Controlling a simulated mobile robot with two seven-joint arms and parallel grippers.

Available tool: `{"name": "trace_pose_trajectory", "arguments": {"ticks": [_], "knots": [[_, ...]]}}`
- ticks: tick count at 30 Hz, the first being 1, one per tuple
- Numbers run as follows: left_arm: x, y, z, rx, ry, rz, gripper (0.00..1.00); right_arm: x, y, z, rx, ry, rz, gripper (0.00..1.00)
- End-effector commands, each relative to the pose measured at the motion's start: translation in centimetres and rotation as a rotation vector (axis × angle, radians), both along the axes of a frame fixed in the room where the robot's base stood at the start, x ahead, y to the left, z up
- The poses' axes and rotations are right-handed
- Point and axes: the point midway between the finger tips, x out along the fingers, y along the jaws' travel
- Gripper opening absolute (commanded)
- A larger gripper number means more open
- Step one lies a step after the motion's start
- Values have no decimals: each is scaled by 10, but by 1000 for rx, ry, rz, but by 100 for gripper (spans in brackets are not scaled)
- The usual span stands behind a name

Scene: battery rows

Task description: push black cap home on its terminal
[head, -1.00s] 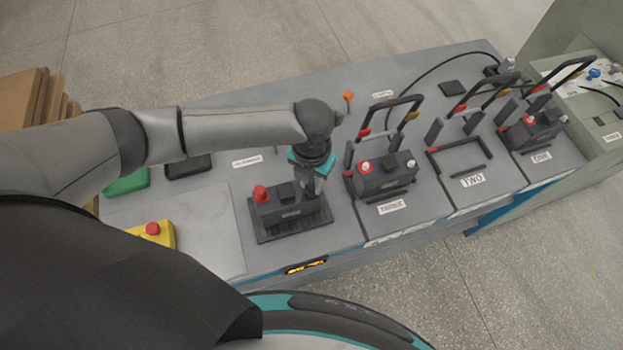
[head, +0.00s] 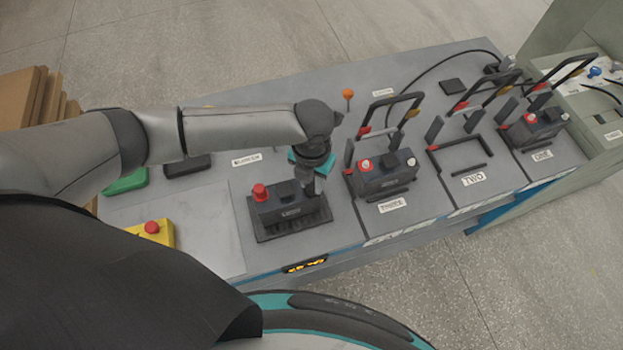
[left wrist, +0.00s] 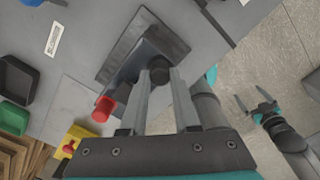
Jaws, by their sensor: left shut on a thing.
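A dark battery (head: 290,210) sits on a black mat (head: 262,237) at the front of the bench. A red cap (head: 259,192) stands on its left end, and this cap also shows in the left wrist view (left wrist: 103,108). My left gripper (head: 313,190) points down at the battery's right end, its fingers (left wrist: 167,78) shut around a small dark piece there. That piece, apparently the black cap, is mostly hidden by the fingers, so I cannot tell how far down it sits. My right gripper (left wrist: 253,101) is open and empty, over the floor in the left wrist view.
To the right are bays with upright handles: bay three (head: 392,205) and bay one (head: 543,154) hold batteries, and bay two (head: 473,180) is empty. A yellow box with a red button (head: 152,234) and a green bin (head: 126,182) lie left. An orange-knobbed lever (head: 348,95) stands behind.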

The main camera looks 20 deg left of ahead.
Motion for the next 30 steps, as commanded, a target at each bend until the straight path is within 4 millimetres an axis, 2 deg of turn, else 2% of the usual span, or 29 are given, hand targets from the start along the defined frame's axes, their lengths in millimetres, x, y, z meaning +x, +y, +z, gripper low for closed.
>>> {"name": "trace_pose_trajectory", "arguments": {"ticks": [6,7,15,21,28,30], "knots": [[-1,0,-1,2,3,0,0,0,0,0,0,0,0,100],[-1,1,-1,2,3,0,33,0,0,0,0,0,0,100],[-1,0,-1,1,2,0,63,0,0,0,0,0,0,100],[-1,1,-1,1,2,0,66,0,0,0,0,0,0,100],[0,0,0,1,1,1,92,0,0,0,0,0,0,100],[0,1,0,1,1,1,94,0,0,0,0,0,0,100]]}}
